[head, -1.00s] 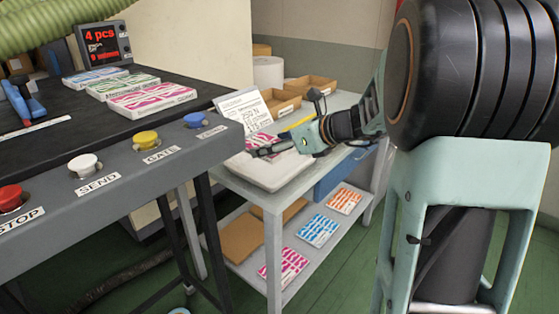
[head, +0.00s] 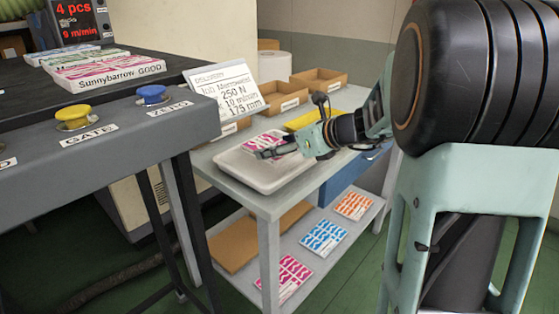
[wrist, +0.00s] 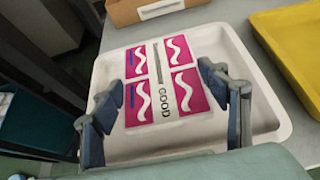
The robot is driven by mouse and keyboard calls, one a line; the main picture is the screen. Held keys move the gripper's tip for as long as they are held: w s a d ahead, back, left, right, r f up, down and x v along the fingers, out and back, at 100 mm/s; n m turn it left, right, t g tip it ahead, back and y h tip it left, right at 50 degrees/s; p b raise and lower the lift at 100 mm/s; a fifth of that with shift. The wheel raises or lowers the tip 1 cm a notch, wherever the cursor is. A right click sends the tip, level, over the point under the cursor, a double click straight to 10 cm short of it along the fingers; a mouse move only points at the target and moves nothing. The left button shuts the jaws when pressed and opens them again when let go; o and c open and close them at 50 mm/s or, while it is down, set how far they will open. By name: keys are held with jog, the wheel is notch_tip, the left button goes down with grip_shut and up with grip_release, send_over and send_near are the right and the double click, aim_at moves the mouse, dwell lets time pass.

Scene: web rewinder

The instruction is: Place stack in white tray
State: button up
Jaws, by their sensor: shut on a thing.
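A stack of pink-and-white printed sheets (wrist: 181,103), marked GOOD, is between the two fingers of my gripper (wrist: 160,88) in the wrist view. My gripper is shut on its left and right sides. The white tray (wrist: 264,112) lies directly under and around the stack. Whether the stack touches the tray floor is hard to tell. In the head view the tray (head: 238,174) sits on the grey side table, with the stack (head: 261,142) partly hidden behind my gripper (head: 272,152).
A sign card (head: 229,93) stands behind the tray, left of cardboard bins (head: 319,81). A yellow tray (wrist: 294,45) lies right of the white tray. More printed stacks (head: 324,237) are on the lower shelf. The machine's button panel (head: 110,128) is at left.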

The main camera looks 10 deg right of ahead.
jog(key=shift+w+d+f+b, duration=0.1)
jog(key=shift+w+f+b, duration=0.05)
jog(key=shift+f+b, duration=0.7)
jog(key=shift+w+f+b, duration=0.1)
jog(key=shift+f+b, duration=0.55)
jog(key=shift+f, duration=0.3)
jog(key=shift+f, duration=0.2)
jog(key=o, duration=1.3)
jog(key=shift+s+d+r, duration=0.15)
jog(key=shift+r, duration=0.25)
jog(key=p+v, duration=0.3)
jog(key=v, duration=0.8)
jog(key=shift+s+d, duration=0.15)
jog(key=shift+s, duration=0.15)
